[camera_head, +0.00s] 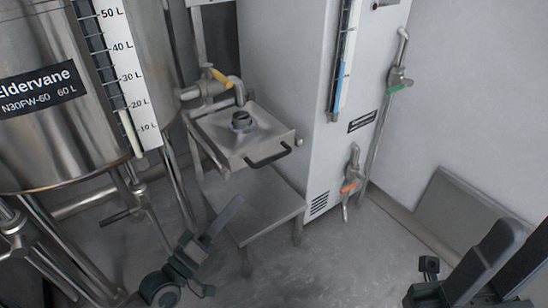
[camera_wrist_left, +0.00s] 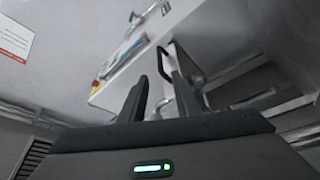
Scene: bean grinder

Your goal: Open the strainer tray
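The strainer tray (camera_head: 215,135) is a flat grey metal tray with a dark fitting (camera_head: 241,120) on top and a black bar handle (camera_head: 268,158) on its front edge. It sits level between the steel tank and the white cabinet. My left gripper (camera_head: 214,226) is below and in front of the tray, apart from it, with its fingers parted and nothing between them. In the left wrist view, the fingers (camera_wrist_left: 160,85) point toward the tray's black handle (camera_wrist_left: 165,64), which shows just beyond their tips. My right gripper (camera_head: 520,245) is at the lower right, its fingers apart and empty.
A large steel tank (camera_head: 60,130) stands at the left. The white cabinet (camera_head: 280,80) is behind the tray. A lower metal shelf (camera_head: 262,200) lies under it. A valve with an orange handle (camera_head: 351,187) stands at the right. The floor (camera_head: 330,260) between my grippers is clear.

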